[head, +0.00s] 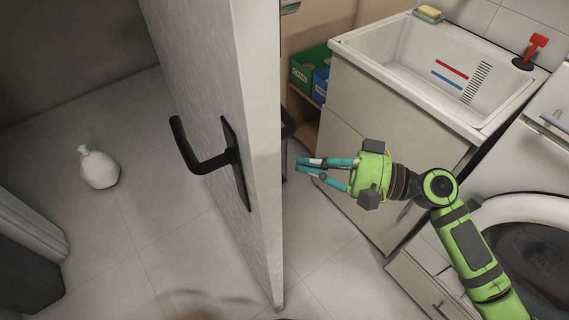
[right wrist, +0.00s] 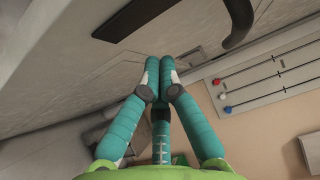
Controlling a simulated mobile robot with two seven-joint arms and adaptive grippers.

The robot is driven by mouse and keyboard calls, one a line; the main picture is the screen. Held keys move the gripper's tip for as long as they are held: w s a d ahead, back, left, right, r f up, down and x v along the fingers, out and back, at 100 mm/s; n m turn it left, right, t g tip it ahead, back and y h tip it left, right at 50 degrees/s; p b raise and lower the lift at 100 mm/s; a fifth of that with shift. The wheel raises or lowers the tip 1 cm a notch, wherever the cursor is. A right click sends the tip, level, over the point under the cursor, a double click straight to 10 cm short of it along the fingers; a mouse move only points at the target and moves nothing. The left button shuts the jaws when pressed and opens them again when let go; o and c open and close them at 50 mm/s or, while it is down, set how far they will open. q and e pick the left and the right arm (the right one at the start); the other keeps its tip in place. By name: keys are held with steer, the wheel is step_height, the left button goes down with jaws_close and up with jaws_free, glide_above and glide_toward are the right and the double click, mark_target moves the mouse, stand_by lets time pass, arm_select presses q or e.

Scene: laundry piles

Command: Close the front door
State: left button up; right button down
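The front door (head: 205,60) is a light grey panel standing ajar, its free edge facing me in the head view. A black lever handle (head: 200,155) sits on its left face, and part of a dark handle shows behind the edge on the right. My right gripper (head: 302,165) is just right of the door edge, teal fingers pointing left towards the door. Its fingertips look drawn together, with nothing visible between them. In the right wrist view the fingers (right wrist: 159,70) point towards the door face (right wrist: 80,70), with a black handle (right wrist: 238,22) beyond. I cannot tell whether they touch the door. My left gripper is not in view.
A white sink (head: 430,60) on a cabinet and a washing machine (head: 535,225) stand to the right. Green and blue boxes (head: 308,70) sit on a shelf behind the door. A white bag-like object (head: 98,168) lies on the floor at left, with clear tiles around it.

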steer(key=a, duration=0.1)
steer(key=s+a+p, duration=0.1)
steer(key=a, duration=0.2)
steer(key=shift+s+a+p, duration=0.3)
steer(key=shift+s+p, duration=0.05)
steer(key=shift+p, duration=0.05)
steer(key=shift+s, duration=0.1)
